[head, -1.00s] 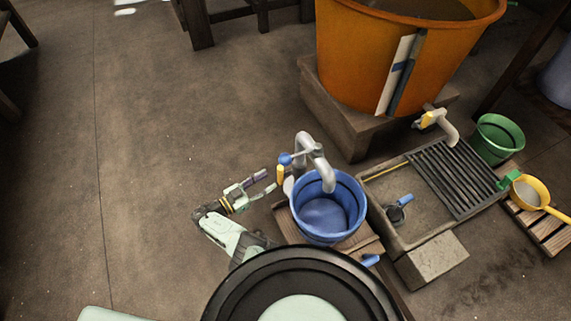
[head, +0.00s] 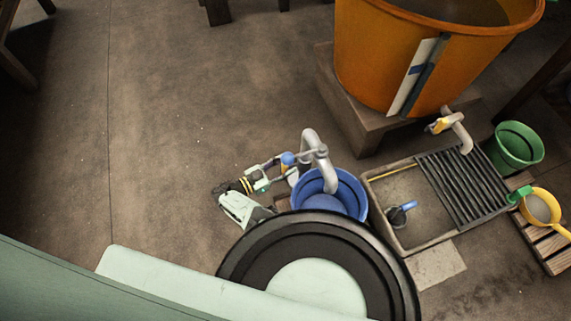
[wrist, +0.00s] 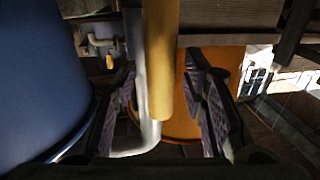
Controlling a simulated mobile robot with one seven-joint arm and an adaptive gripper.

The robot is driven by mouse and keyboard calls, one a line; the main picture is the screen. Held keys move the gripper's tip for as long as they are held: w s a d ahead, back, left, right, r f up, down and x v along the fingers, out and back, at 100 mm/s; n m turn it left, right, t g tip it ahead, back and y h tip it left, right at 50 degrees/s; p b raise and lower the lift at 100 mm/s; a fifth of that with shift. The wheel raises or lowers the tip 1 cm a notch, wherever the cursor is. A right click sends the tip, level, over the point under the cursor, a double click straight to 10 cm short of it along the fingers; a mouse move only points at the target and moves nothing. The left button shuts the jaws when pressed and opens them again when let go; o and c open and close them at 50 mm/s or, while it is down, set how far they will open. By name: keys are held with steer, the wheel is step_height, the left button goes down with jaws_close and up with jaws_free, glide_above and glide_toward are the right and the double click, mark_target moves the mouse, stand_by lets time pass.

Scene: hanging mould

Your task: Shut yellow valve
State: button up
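A grey tap (head: 318,160) curves over a blue bucket (head: 352,192). A blue knob (head: 288,158) sits on its side. In the wrist view a long yellow handle (wrist: 160,65) lies between my two fingers, in front of the grey pipe (wrist: 150,138). My gripper (head: 279,172) is beside the tap, left of the bucket. In the wrist view the gripper (wrist: 166,110) is open, with dark fingers on either side of the handle and gaps visible. In the head view the handle is mostly hidden by my gripper. A second tap with a yellow handle (head: 441,124) is at the orange tub.
The orange tub (head: 375,60) stands on a block at the back. A stone basin with a dark grate (head: 462,182) is right of the bucket. A green bucket (head: 516,145) and yellow ladle (head: 541,207) are farther right. Floor on the left is clear.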

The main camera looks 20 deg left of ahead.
jaws_close()
steer(key=shift+w+n, duration=0.1)
steer(key=shift+n, duration=0.2)
stand_by(0.3)
steer(key=n, duration=0.2)
steer(key=n+g, duration=0.1)
steer(key=n, duration=0.1)
steer(key=shift+w+a+f+y, duration=0.15)
steer(key=shift+w+a+y, duration=0.05)
steer(key=shift+w+y, duration=0.1)
steer(key=shift+w+a+f+n+g+h+b, duration=0.2)
steer(key=shift+n+g+b, duration=0.35)
steer(key=shift+n, duration=1.3)
steer(key=shift+w+d+f+n+g+h+b, duration=0.1)
steer(key=shift+f+n+g+b, duration=0.4)
steer(key=shift+n, duration=1.3)
steer(key=shift+w+a+f+n+g+h+b, duration=0.15)
steer(key=shift+n+g+b, duration=0.4)
steer(key=shift+n, duration=1.3)
steer(key=shift+s, duration=0.1)
steer(key=shift+o, duration=0.5)
jaws_free()
steer(key=shift+r, duration=0.1)
